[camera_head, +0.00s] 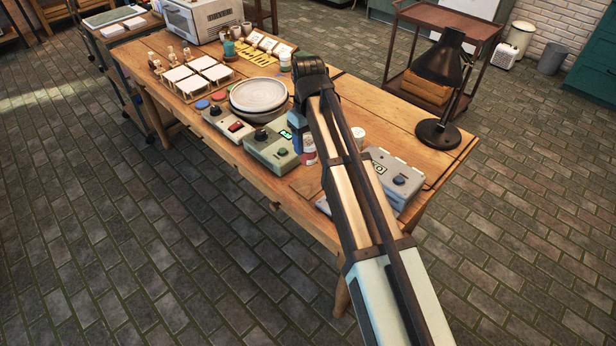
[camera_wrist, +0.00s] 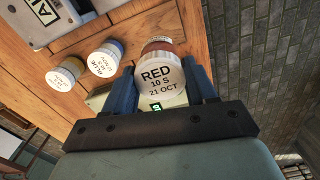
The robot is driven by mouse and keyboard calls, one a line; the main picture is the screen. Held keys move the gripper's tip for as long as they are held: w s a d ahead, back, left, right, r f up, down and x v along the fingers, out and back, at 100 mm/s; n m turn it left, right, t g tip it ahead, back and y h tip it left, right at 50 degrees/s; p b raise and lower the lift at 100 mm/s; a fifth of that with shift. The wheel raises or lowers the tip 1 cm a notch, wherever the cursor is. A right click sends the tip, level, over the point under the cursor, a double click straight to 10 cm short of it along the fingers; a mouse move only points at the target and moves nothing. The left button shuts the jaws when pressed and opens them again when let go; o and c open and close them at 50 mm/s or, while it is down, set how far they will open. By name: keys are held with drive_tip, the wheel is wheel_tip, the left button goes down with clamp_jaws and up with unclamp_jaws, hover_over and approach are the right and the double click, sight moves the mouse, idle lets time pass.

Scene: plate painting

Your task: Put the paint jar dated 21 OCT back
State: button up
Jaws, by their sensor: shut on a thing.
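The red paint jar (camera_wrist: 161,82) has a white lid reading "RED 10 S 21 OCT" in the wrist view. My gripper (camera_wrist: 163,88) is shut on it, with one blue finger on each side. In the head view the jar (camera_head: 309,156) shows only in part beside my gripper (camera_head: 302,143), near the front of the table; my arm hides much of it. I cannot tell whether the jar touches the table.
A jar marked blue (camera_wrist: 105,58) and one with a yellowish body (camera_wrist: 65,74) stand close by. A green box (camera_head: 272,148) and a grey box (camera_head: 395,180) flank my gripper. Stacked plates (camera_head: 258,95) and a black lamp (camera_head: 440,132) stand on the wooden table (camera_head: 180,115).

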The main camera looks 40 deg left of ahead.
drive_tip(key=shift+f, duration=4.8)
drive_tip(key=o, duration=1.2)
drive_tip(key=shift+f, duration=0.1)
wheel_tip(320, 180, up, 12)
drive_tip(key=shift+r, duration=0.15)
